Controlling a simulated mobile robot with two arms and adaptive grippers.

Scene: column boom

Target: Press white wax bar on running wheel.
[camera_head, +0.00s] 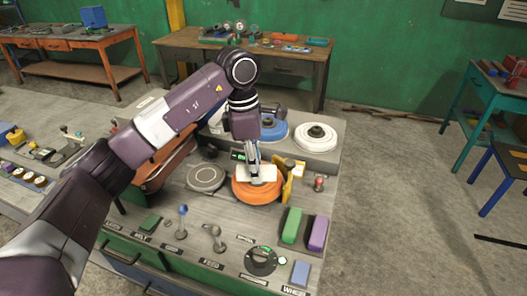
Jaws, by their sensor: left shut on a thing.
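The white wax bar (262,174) is at the top of the orange wheel (258,192), on the bench in the middle of the view. My left gripper (254,166) points down over the wheel and is shut on the white bar. The bar overlaps the wheel's upper face; I cannot tell whether it presses or hovers just above. One still view does not show whether the wheel turns. My right gripper is not in view.
A yellow part (289,182) stands close right of the wheel, and a grey disc (206,177) lies left. Green (291,226) and purple (318,233) bars lie front right, near a black dial (262,261). A white wheel (316,137) sits behind.

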